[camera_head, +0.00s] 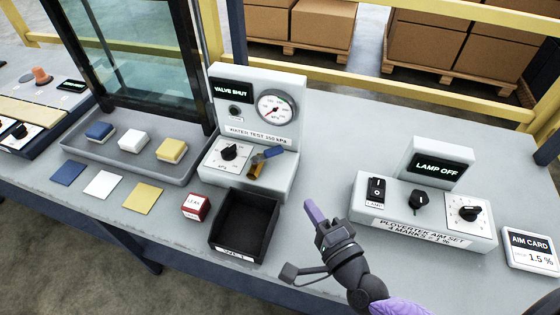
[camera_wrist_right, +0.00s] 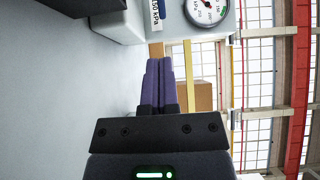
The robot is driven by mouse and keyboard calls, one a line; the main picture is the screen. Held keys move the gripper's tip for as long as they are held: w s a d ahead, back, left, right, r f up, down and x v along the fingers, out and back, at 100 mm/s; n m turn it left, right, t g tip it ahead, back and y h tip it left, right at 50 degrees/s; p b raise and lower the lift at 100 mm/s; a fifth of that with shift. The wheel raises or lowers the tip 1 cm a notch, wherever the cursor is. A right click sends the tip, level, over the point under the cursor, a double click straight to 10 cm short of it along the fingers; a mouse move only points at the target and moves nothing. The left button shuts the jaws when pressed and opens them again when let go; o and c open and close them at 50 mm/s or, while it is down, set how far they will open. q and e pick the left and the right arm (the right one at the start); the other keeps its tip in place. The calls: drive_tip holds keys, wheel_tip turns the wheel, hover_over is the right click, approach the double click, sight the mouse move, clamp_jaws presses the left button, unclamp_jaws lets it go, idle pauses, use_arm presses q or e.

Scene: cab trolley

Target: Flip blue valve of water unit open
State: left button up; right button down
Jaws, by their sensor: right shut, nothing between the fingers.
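The water unit (camera_head: 285,175) is a white box with a gauge, a black knob and a display reading VALVE SHUT. Its blue valve handle (camera_head: 273,152) sits on a brass fitting at the right of the lower block, pointing up and to the right. My right gripper (camera_head: 315,212) is shut and empty, with purple fingers, above the table to the right of the black tray and below the unit. My left gripper is not in view.
A black tray (camera_head: 272,212) and a small red box (camera_head: 196,207) stand in front of the unit. A lamp unit (camera_head: 423,215) stands to the right, with an aim card (camera_head: 530,248) beside it. A grey tray (camera_head: 130,157) with coloured blocks is at left.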

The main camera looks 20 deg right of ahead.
sight(276, 155)
drive_tip(key=w, duration=0.4)
drive_tip(key=w+a+b, duration=0.1)
drive_tip(key=w, duration=0.2)
drive_tip(key=w+a, duration=0.1)
drive_tip(key=w, duration=0.3)
drive_tip(key=shift+w+f, duration=0.1)
drive_tip(key=shift+w, duration=0.25)
drive_tip(key=shift+w+a, duration=0.1)
drive_tip(key=shift+w, duration=0.45)
use_arm(q)
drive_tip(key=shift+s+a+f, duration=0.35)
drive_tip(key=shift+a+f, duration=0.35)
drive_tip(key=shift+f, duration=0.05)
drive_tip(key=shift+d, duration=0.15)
drive_tip(key=shift+b, duration=0.3)
